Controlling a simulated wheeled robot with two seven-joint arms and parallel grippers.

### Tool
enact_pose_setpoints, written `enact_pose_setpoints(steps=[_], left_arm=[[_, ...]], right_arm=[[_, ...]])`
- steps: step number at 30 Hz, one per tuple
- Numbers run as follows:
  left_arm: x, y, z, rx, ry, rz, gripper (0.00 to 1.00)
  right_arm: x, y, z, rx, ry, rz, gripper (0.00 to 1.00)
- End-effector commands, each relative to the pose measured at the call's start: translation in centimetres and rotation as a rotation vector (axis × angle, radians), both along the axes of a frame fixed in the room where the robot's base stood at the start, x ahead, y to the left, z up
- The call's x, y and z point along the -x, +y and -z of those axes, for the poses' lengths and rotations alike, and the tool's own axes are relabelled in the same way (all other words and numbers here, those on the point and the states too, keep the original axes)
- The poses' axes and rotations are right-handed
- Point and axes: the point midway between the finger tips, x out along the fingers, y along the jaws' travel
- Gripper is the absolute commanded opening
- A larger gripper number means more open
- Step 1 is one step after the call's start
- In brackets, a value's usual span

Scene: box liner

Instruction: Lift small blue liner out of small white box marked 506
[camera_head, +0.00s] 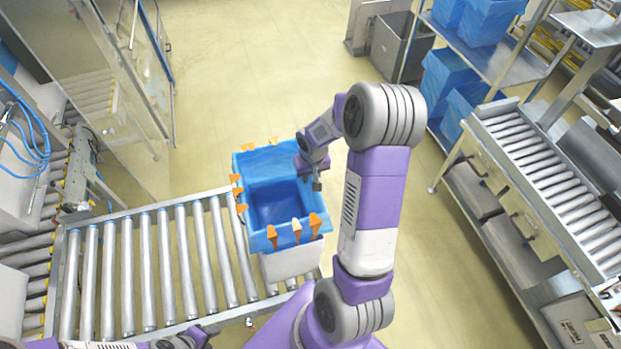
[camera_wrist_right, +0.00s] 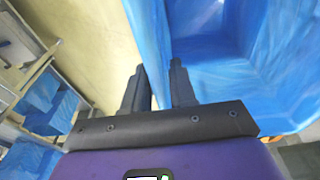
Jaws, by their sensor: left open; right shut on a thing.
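The blue liner (camera_head: 272,208) sits in the white box (camera_head: 290,263), its edges covering the box's rim. Only the lower front of the box shows, and I cannot read a number on it. My right gripper (camera_head: 316,183) is at the liner's right side, shut on its edge. In the right wrist view the fingers (camera_wrist_right: 158,92) stand on either side of the blue liner wall (camera_wrist_right: 150,45). My left gripper (camera_head: 205,336) is low at the bottom edge of the head view, away from the box, open and partly cut off.
Orange clips (camera_head: 272,237) stand around the liner's rim. The box is at the right end of a roller conveyor (camera_head: 165,260), whose rollers to the left are bare. A rack with blue-lined boxes (camera_head: 447,78) and another roller conveyor (camera_head: 535,165) stand at the right.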

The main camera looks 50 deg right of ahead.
Motion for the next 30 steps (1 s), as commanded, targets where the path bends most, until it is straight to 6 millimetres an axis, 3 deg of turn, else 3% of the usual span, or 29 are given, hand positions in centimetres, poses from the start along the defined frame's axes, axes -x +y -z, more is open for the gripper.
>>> enact_pose_setpoints(steps=[24,30], left_arm=[[0.0,0.0,0.0,0.000,0.000,0.000,0.43],[0.0,0.0,-0.1,0.000,0.000,0.000,0.43]], right_arm=[[-0.1,0.0,-8.3,0.002,-0.003,-0.001,0.00],[0.0,0.0,-9.5,0.000,-0.002,-0.002,0.00]])
